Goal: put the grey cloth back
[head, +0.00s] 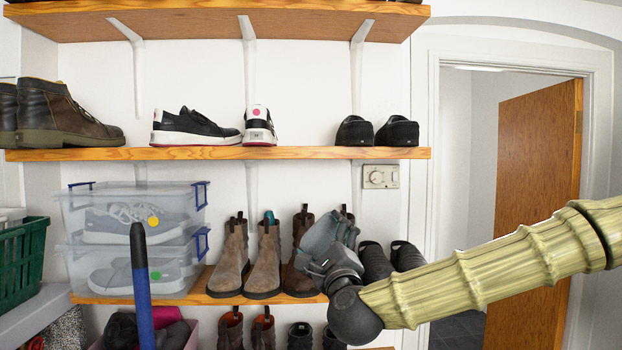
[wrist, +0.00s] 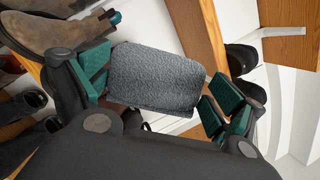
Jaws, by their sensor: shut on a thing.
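The grey cloth (wrist: 155,75) is a folded, textured grey bundle held between the green-padded fingers of my gripper (wrist: 158,88) in the wrist view. The pads press at its left and right ends. In the head view my gripper (head: 328,248) is raised in front of the brown boots on the lower shelf, and the grey cloth (head: 322,232) shows there as a small grey patch, partly hidden by the fingers.
Brown boots (head: 233,262) and dark shoes (head: 376,264) stand on the lower shelf behind my gripper. Clear lidded boxes (head: 135,215) are stacked at left. A blue pole (head: 142,290) rises in front. Shoes line the middle shelf (head: 290,153). A doorway opens at right.

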